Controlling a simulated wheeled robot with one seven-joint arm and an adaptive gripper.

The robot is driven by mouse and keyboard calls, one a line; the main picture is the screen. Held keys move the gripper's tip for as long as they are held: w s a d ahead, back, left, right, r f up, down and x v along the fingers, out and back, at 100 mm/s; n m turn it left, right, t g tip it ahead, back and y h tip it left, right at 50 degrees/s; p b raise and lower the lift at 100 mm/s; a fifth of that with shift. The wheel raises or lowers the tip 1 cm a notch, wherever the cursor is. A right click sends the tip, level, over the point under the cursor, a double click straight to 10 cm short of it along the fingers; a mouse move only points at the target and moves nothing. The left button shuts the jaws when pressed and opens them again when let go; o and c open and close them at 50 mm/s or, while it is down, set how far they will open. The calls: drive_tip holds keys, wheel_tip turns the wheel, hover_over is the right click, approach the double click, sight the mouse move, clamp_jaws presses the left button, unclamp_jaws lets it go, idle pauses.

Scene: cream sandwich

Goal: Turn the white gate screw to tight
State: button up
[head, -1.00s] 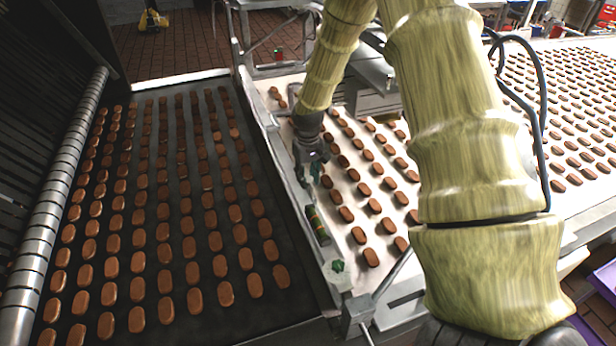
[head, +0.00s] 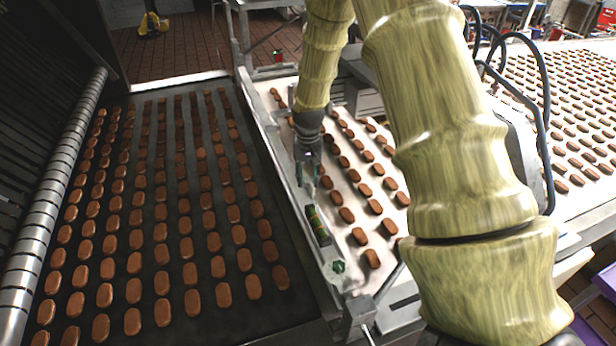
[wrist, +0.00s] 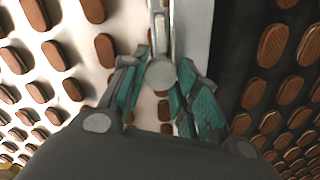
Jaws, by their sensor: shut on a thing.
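The white gate screw (wrist: 160,75) shows in the wrist view as a pale round knob with a narrow upright metal bar (wrist: 160,30) behind it. My gripper (wrist: 158,84) has its teal fingers on both sides of the knob and is shut on it. In the head view my gripper (head: 307,178) points down at the rail between the two belts. The screw is too small and covered to make out there. How tight it is cannot be told.
A dark belt (head: 268,306) with rows of brown biscuits lies on the left, and a pale belt (head: 352,262) with biscuits on the right. A banded cylinder (head: 318,225) and a green piece (head: 338,267) sit on the rail nearer me. A metal roller (head: 45,205) borders the left.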

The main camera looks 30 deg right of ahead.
sight(308, 179)
drive_tip(key=o, duration=1.1)
drive_tip(key=shift+c, duration=0.2)
drive_tip(key=shift+r, duration=0.15)
wheel_tip(308, 179, up, 12)
drive_tip(key=shift+d, duration=0.1)
